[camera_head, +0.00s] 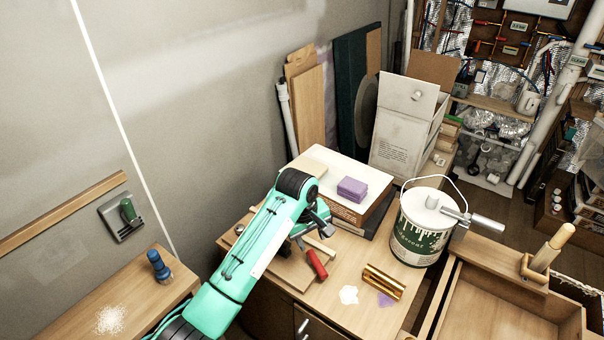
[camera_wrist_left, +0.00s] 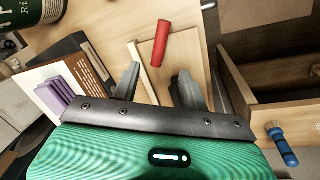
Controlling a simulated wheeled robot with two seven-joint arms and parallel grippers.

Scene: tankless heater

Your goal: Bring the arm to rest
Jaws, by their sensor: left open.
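My left gripper (camera_head: 318,232) hangs over the back left of the wooden worktable (camera_head: 345,310), its green arm coming in from the lower left. In the left wrist view the two grey fingers of the left gripper (camera_wrist_left: 158,86) are apart with nothing between them. A red-handled tool (camera_head: 317,265) lies on a wooden board just in front of the gripper; its red handle also shows in the left wrist view (camera_wrist_left: 160,43), beyond the fingertips. My right gripper is not in view.
Purple sponges (camera_head: 351,189) lie on a box (camera_head: 341,207) close behind the gripper. A paint can (camera_head: 418,240) stands to the right, near a brass-coloured object (camera_head: 383,281). A blue-handled brush (camera_head: 158,265) is on the left bench.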

